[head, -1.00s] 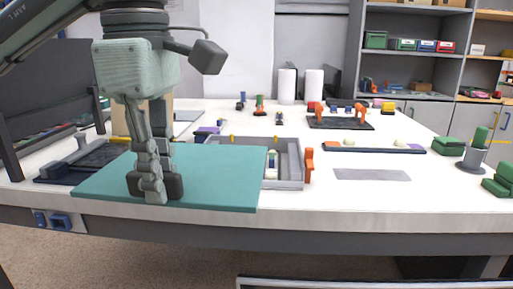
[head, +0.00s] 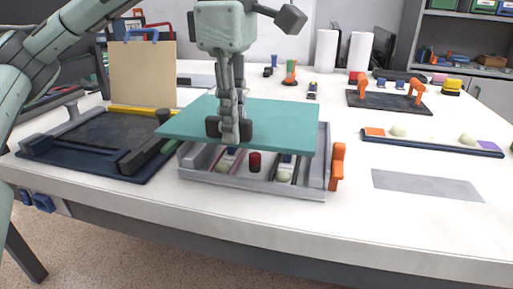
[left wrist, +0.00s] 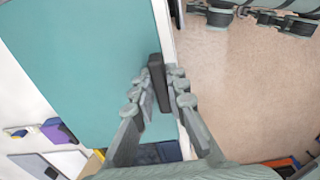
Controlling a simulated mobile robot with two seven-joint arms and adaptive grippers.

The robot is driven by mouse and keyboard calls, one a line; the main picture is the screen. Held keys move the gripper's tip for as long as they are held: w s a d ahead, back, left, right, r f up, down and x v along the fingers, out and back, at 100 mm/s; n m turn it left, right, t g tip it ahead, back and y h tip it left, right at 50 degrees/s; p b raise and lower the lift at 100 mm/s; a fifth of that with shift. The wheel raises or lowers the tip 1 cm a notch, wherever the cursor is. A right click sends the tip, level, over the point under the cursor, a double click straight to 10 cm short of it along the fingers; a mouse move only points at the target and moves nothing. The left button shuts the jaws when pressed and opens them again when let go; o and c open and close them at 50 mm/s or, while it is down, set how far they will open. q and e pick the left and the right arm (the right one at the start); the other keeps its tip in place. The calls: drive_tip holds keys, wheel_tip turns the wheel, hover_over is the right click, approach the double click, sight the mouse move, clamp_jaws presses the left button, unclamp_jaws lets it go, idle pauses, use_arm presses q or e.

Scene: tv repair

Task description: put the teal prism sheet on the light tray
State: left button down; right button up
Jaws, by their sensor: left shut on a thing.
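The teal prism sheet (head: 275,122) is a thin flat rectangle, held roughly level above the back part of a grey tray (head: 255,186). I take this grey tray to be the light tray. Its front part shows uncovered, with a red knob and pale round pieces inside; the rest is hidden under the sheet. My left gripper (head: 229,130) is shut on the sheet's near edge. The left wrist view shows the sheet (left wrist: 85,70) reaching away from the fingers (left wrist: 162,90). My right gripper is not in view.
An orange clamp (head: 337,166) stands at the tray's right end. A dark fixture (head: 105,138) lies to its left, with a tan board (head: 142,73) behind. A grey mat (head: 427,185) and a long dark strip tray (head: 432,144) lie to the right. White table top is free at the front right.

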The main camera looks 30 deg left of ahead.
sight(246, 109)
use_arm(q)
drive_tip(key=w+f, duration=0.1)
drive_tip(key=w, duration=0.1)
drive_tip(key=w+f, duration=0.1)
drive_tip(key=w, duration=0.1)
drive_tip(key=w+f, duration=0.1)
drive_tip(key=w, duration=0.1)
drive_tip(key=shift+f, duration=0.3)
drive_tip(key=shift+w+f, duration=0.1)
drive_tip(key=shift+f, duration=1.85)
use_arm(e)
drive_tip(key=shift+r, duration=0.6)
use_arm(q)
drive_tip(key=shift+f, duration=0.1)
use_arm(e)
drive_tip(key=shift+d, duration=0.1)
use_arm(q)
drive_tip(key=c, duration=1.5)
unclamp_jaws()
drive_tip(key=shift+c, duration=0.2)
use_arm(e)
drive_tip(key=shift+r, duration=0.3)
